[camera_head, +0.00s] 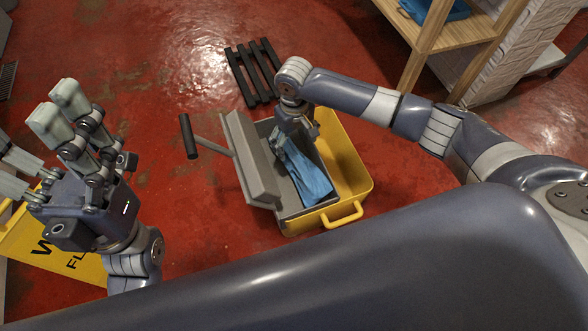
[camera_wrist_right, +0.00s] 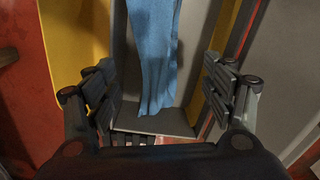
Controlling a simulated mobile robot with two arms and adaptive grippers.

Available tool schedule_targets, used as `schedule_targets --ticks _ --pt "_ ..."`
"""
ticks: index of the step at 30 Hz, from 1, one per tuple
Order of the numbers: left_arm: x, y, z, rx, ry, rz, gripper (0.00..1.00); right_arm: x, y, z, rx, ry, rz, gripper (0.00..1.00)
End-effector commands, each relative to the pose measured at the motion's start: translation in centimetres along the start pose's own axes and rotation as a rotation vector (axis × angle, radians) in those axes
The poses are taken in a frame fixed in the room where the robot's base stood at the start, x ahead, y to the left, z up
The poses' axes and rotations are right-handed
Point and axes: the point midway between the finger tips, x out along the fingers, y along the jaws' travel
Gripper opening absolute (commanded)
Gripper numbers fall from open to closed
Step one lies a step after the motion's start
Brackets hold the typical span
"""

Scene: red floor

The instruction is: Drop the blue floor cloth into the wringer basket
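The blue floor cloth (camera_head: 307,178) lies lengthwise inside the grey wringer basket (camera_head: 319,207) on the yellow bucket. My right gripper (camera_head: 297,136) is over the far end of the basket, pointing down. In the right wrist view the cloth (camera_wrist_right: 154,55) runs down from the top edge over the grey basket (camera_wrist_right: 194,60). The right fingers (camera_wrist_right: 160,95) are spread wide with nothing gripped between them, and the cloth's lower end shows between and beyond them. My left gripper (camera_head: 40,135) is open and empty at the left, away from the bucket.
The yellow bucket (camera_head: 350,170) stands on the red floor, with the wringer's lever handle (camera_head: 189,137) sticking out left. A black slatted rack (camera_head: 255,72) lies behind it. A yellow floor sign (camera_head: 30,235) is at lower left. A wooden shelf (camera_head: 455,35) stands at upper right.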

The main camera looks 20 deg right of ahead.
Motion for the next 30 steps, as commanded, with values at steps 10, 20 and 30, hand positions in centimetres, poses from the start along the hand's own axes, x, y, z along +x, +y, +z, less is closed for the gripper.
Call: schedule_targets --ticks 10,20,30 --pt "0.0 0.0 0.0 0.0 -0.001 0.0 0.79 -0.1 0.0 0.0 0.0 0.0 0.0 0.81" --pt "0.0 0.0 0.0 0.0 -0.001 0.0 0.79 -5.2 0.0 -0.1 -0.002 0.005 0.0 0.81" --pt "0.0 0.0 0.0 0.0 -0.001 0.0 0.79 -11.0 0.0 -0.1 -0.001 0.002 0.0 0.81"
